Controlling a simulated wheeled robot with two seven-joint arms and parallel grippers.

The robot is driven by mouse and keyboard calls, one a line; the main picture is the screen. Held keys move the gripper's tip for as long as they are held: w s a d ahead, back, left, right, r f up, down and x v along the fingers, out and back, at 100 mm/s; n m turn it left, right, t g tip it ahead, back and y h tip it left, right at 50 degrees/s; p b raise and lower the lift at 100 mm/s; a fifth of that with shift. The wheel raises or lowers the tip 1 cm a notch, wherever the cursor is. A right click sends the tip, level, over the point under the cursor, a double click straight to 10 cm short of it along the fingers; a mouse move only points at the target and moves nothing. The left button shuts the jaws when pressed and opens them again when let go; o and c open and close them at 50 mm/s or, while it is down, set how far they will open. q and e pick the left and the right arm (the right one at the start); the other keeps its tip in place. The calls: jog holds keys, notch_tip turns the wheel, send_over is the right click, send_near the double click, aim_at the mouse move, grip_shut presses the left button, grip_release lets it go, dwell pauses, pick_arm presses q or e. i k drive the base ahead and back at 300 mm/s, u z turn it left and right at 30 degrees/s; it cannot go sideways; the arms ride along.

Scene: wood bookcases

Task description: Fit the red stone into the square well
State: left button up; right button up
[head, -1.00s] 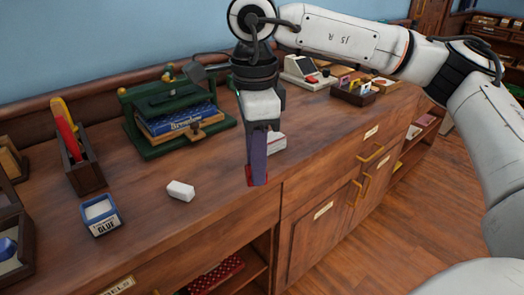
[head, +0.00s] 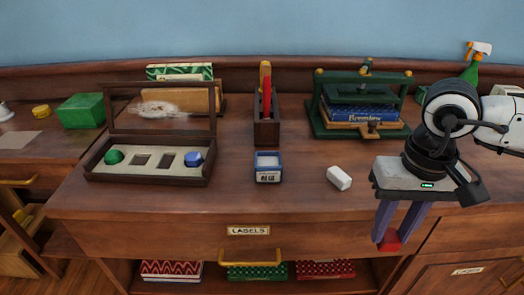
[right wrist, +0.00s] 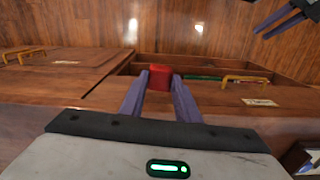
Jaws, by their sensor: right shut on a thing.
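The red stone (head: 389,241) is between the fingertips of my right gripper (head: 390,236), which is shut on it in front of the cabinet's front edge. The stone also shows in the right wrist view (right wrist: 160,75). A dark wooden case (head: 150,179) with a raised lid stands on the cabinet top at the left. Its pale insert has two dark empty wells, a left one (head: 141,160) and a right one (head: 165,160); which is square is hard to tell. Part of my left gripper (right wrist: 279,22) shows at the top right of the right wrist view.
A green stone (head: 114,157) and a blue stone (head: 193,159) sit in the case. The front strip of the top is clear.

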aim_at(159, 159)
jog(key=k, duration=0.9)
jog(key=z, duration=0.75)
jog(key=i, duration=0.85)
jog(key=u, duration=2.5)
jog(key=i, duration=1)
jog(key=u, duration=0.05)
